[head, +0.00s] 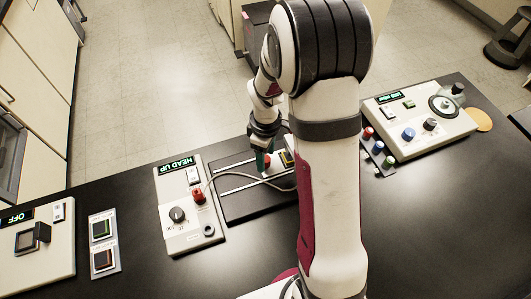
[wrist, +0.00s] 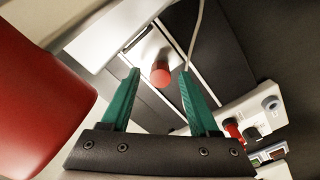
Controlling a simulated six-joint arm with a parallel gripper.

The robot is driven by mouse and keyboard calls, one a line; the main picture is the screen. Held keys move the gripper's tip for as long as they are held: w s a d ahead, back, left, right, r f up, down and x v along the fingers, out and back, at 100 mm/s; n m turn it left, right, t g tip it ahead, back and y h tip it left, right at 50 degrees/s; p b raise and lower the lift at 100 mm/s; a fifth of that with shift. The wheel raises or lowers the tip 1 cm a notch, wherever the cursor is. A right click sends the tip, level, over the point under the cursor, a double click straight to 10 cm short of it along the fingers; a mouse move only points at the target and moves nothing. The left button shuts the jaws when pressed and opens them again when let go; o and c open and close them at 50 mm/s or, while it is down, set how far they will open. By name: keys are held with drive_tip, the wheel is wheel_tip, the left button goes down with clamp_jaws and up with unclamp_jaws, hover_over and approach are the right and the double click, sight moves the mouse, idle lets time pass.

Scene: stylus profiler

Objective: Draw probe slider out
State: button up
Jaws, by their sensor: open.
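The probe slider shows in the wrist view as a pale block with a round red knob (wrist: 161,73) on a dark plate with light rails. In the head view the red knob (head: 267,159) is small and partly hidden by my gripper. My gripper (wrist: 160,76), with two teal fingers, is open. In the wrist view the knob appears between the fingertips, with gaps on both sides; I cannot tell how far it lies beyond them. In the head view the gripper (head: 261,161) points down at the knob. My arm hides the right part of the dark railed base (head: 235,207).
Left of the base, a white panel (head: 181,238) carries a "HEAD UP" display, a dial and a red connector (head: 198,195) with a grey cable looping over the base. An "OFF" unit (head: 45,275) stands far left. A knobbed console (head: 420,140) is right. The table front is clear.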

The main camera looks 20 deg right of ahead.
drive_tip(key=shift+f, duration=0.1)
clamp_jaws()
idle(1.4)
